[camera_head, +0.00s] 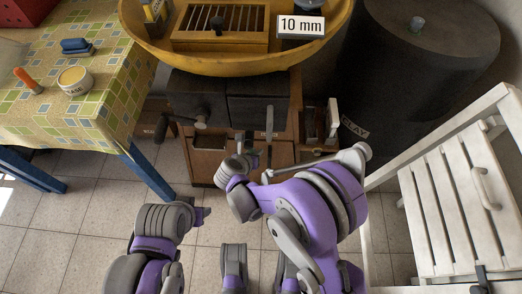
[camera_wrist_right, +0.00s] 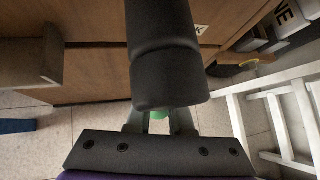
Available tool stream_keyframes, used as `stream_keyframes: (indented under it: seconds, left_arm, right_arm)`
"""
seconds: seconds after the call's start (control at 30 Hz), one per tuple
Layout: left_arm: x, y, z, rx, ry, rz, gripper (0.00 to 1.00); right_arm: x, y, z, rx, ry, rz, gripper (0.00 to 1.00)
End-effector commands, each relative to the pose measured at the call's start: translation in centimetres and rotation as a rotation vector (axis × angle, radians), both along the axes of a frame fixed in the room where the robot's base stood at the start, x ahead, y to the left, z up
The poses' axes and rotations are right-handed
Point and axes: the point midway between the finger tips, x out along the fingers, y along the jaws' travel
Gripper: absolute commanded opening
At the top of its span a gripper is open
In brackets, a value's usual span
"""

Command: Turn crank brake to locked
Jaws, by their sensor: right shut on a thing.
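A wooden cabinet (camera_head: 206,163) with dark grey upper blocks stands under the yellow bowl. A crank with a dark knob (camera_head: 171,130) shows at its left, and a thin grey upright lever (camera_head: 269,122) on its front. I cannot tell which part is the brake. My right gripper (camera_head: 243,152) is at the cabinet front. In the right wrist view, a thick dark grey handle (camera_wrist_right: 166,70) runs down to the fingers, and the right gripper is shut on it. A small green patch (camera_wrist_right: 159,115) shows between the fingers. My left gripper (camera_head: 203,215) hangs apart, over the floor; its jaw opening is unclear.
A yellow bowl (camera_head: 150,45) holds a slatted wooden box and a "10 mm" sign (camera_head: 302,26). A cloth-covered table (camera_head: 100,110) is at left, a white slatted chair (camera_head: 440,205) at right, and a dark barrel (camera_head: 430,60) behind. Tiled floor is open at lower left.

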Motion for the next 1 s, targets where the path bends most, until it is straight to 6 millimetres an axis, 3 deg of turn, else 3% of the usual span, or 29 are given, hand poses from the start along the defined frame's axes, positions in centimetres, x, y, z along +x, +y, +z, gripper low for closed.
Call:
stream_keyframes:
  seconds: [0.4,0.93,0.97,1.0]
  left_arm:
    - [0.1,0.0,-0.4,0.0,0.001,0.0,0.5]
    - [0.1,0.0,-0.5,0.0,0.001,0.0,0.5]
    - [0.1,0.0,-0.5,0.0,0.001,0.0,0.5]
    - [0.1,0.0,-0.5,0.0,0.001,0.0,0.5]
  right_arm:
    - [0.1,1.5,-0.2,0.176,-0.001,0.001,0.0]
    - [0.1,1.7,-0.2,0.198,-0.002,0.001,0.0]
    - [0.1,1.7,-0.2,0.198,-0.002,0.001,0.23]
    - [0.1,1.7,-0.2,0.198,-0.002,0.001,0.3]
